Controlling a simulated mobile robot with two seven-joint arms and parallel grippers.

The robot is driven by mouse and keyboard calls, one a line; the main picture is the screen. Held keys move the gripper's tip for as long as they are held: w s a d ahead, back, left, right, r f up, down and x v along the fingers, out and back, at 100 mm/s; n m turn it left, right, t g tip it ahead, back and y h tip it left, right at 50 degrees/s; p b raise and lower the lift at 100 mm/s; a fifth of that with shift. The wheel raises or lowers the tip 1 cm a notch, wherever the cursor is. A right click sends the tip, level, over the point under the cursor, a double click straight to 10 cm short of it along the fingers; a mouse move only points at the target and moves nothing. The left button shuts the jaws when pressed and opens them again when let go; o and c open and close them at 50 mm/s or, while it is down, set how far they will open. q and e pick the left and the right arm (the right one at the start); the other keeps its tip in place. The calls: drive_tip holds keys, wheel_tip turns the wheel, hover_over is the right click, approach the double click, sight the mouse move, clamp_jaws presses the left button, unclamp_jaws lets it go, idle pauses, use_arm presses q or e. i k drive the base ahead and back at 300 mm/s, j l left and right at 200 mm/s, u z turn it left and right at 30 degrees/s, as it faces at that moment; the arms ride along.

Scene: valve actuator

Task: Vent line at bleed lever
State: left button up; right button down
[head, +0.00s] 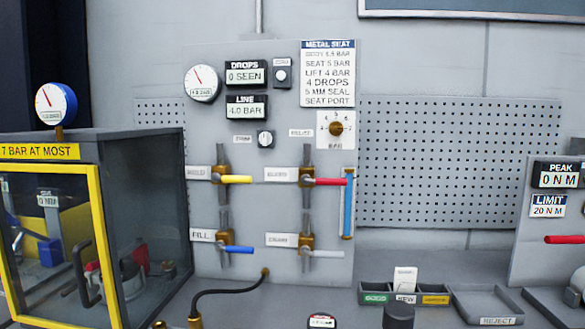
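A grey valve panel (285,165) stands upright in the middle. Its upper right valve has a red lever (328,181) lying horizontal to the right; the blurred label (288,174) beside it appears to read BLEED. A yellow lever (236,179) sits at upper left, a blue lever (238,249) at lower left by the FILL label (202,235), and a pale grey lever (326,253) at lower right. All lie roughly horizontal. The LINE display (246,107) reads 4.0 BAR and the DROPS display (245,73) reads 0 SEEN. Neither gripper is in view.
A test cabinet (150,190) with a yellow-framed door (97,240) stands at left, a round gauge (55,104) on top. A black hose (225,292) runs below the panel. Small bins (375,295) and a REJECT tray (487,305) sit at right. Space before the levers is clear.

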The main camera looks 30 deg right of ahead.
sight(305, 179)
drive_tip(key=z, duration=1.3)
drive_tip(key=i+l, duration=0.1)
drive_tip(key=l, duration=0.35)
